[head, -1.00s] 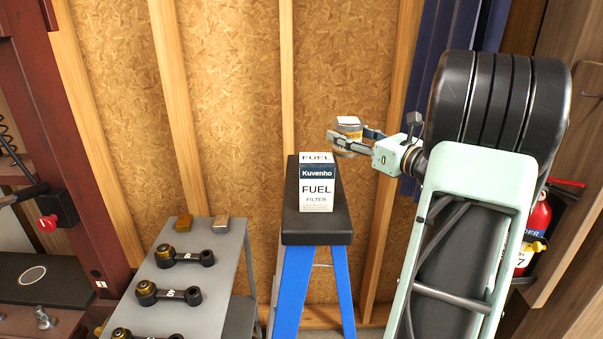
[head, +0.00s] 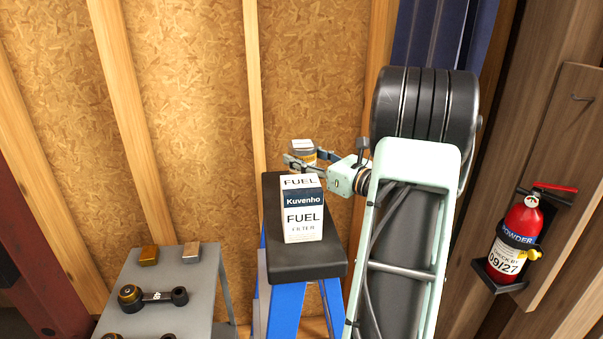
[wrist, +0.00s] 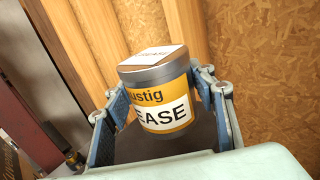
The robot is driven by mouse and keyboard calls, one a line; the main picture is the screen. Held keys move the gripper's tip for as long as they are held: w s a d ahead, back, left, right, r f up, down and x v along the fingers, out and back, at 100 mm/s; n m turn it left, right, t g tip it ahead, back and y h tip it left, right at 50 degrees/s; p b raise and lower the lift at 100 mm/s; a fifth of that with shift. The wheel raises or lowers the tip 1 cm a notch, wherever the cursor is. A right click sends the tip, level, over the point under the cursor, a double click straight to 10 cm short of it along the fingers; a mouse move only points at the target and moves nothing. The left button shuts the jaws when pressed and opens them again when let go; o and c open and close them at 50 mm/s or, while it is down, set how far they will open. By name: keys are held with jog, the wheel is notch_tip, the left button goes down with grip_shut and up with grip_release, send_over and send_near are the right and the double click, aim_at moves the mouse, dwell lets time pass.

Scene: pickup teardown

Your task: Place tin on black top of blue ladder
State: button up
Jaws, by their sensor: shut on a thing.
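The tin (head: 303,150) is a small round grey can with a yellow and white label; in the wrist view the tin (wrist: 158,95) reads "EASE" and sits between both fingers. My gripper (head: 305,160) is shut on it. The blue ladder (head: 285,307) has a black top (head: 308,262). In the head view the tin appears at the far end of the black top, behind a white and blue fuel filter box (head: 303,210) standing there. I cannot tell whether the tin touches the top.
A grey bench (head: 190,288) with dark metal links and two small blocks stands to the left. A red fire extinguisher (head: 515,240) hangs on the right. The wooden stud wall (head: 200,100) is close behind the ladder. The box takes up the middle of the black top.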

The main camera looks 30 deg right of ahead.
jog(key=shift+f, duration=1.95)
jog(key=o, duration=1.1)
jog(key=shift+f, duration=0.25)
jog(key=shift+c, duration=0.2)
jog(key=o, duration=0.4)
jog(key=shift+o, duration=0.2)
jog(key=shift+r, duration=0.1)
